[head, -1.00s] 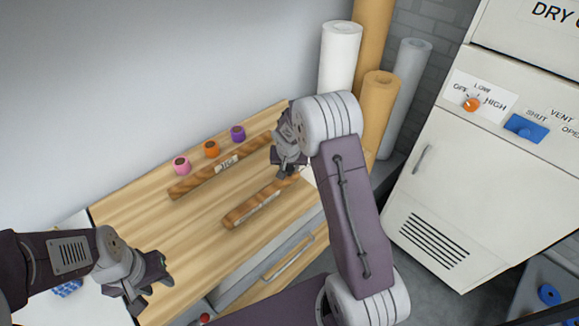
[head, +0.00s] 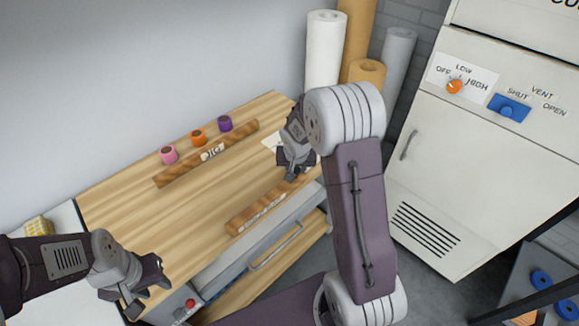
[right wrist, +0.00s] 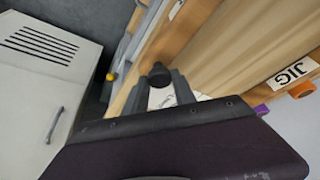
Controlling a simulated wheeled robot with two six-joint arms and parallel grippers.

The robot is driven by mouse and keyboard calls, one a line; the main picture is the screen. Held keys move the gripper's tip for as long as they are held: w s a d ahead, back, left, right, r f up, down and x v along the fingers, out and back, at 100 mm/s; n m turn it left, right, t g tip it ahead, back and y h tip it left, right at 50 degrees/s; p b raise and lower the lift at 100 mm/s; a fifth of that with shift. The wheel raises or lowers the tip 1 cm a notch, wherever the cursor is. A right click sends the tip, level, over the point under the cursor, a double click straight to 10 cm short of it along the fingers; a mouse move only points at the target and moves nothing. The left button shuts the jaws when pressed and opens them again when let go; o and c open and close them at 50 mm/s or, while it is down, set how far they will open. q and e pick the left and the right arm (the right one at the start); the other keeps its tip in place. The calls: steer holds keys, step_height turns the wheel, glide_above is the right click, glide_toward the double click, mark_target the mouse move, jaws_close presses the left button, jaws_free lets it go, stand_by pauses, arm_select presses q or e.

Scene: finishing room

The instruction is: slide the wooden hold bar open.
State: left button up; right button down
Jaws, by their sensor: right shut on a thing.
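The wooden hold bar (head: 268,204) lies along the front of the wooden bench top, a pale label on its face. A second wooden bar (head: 190,162), labelled JIG, lies parallel behind it, with a wide gap of bare wood between. My right gripper (head: 293,170) is low over the hold bar's right end and covers it in the head view. In the right wrist view its fingers are shut on a dark round knob (right wrist: 159,75), which seems to belong to the hold bar. My left gripper (head: 150,288) is open and empty, off the bench's front left.
Pink (head: 168,155), orange (head: 197,137) and purple (head: 224,123) rolls stand behind the JIG bar. Tall paper rolls (head: 325,55) stand at the back right. A white cabinet (head: 450,180) with an orange knob and blue slider is to the right. A drawer handle (head: 275,248) is below the bench front.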

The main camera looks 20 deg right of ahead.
steer(key=shift+s+d, duration=0.1)
steer(key=shift+s, duration=0.05)
steer(key=c, duration=1)
jaws_free()
steer(key=shift+s, duration=0.1)
steer(key=shift+c, duration=0.2)
steer(key=shift+r, duration=0.3)
steer(key=p+v, duration=0.1)
steer(key=v, duration=0.7)
steer(key=shift+s+r, duration=0.15)
steer(key=shift+r, duration=0.1)
